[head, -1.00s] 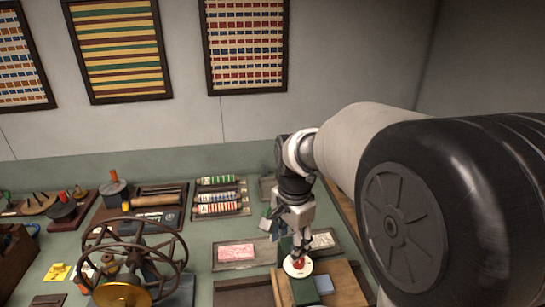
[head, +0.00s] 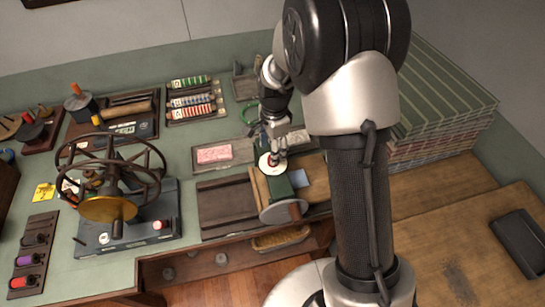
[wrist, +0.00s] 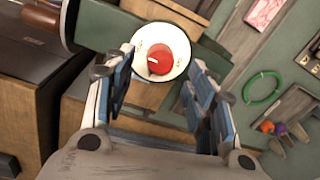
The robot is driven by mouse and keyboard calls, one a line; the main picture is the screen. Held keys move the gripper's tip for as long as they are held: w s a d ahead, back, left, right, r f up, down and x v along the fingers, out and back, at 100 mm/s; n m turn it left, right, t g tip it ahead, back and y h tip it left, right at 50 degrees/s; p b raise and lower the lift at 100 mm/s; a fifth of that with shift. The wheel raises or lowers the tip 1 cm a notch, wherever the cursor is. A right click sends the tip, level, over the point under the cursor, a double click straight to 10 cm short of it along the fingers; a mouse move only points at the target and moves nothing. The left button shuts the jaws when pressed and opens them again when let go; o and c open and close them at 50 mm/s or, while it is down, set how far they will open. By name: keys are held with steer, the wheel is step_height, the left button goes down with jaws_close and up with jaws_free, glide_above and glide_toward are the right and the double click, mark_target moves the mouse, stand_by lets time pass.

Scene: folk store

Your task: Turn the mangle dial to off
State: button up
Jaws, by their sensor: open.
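The mangle dial is a red knob (wrist: 160,62) with a short white mark, on a round white plate (wrist: 178,72). The mark lies on the knob's left side in the wrist view. The plate's lettering is too small to read. In the head view the dial plate (head: 264,168) sits on the green mangle body (head: 278,190), partly hidden by my gripper (head: 277,146). In the wrist view my gripper (wrist: 157,78) is open, with its blue-padded fingers on either side of the knob. I cannot tell whether they touch it.
A grey machine with brown wheels (head: 125,235) stands to the left. A pink block in a tray (head: 215,154) lies behind the mangle. Striped folded cloth (head: 440,90) is stacked at the right. A green ring (wrist: 263,87) lies on the bench.

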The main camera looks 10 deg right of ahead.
steer(key=f, duration=0.5)
steer(key=shift+w, duration=0.2)
steer(key=shift+c, duration=0.5)
steer(key=c, duration=1)
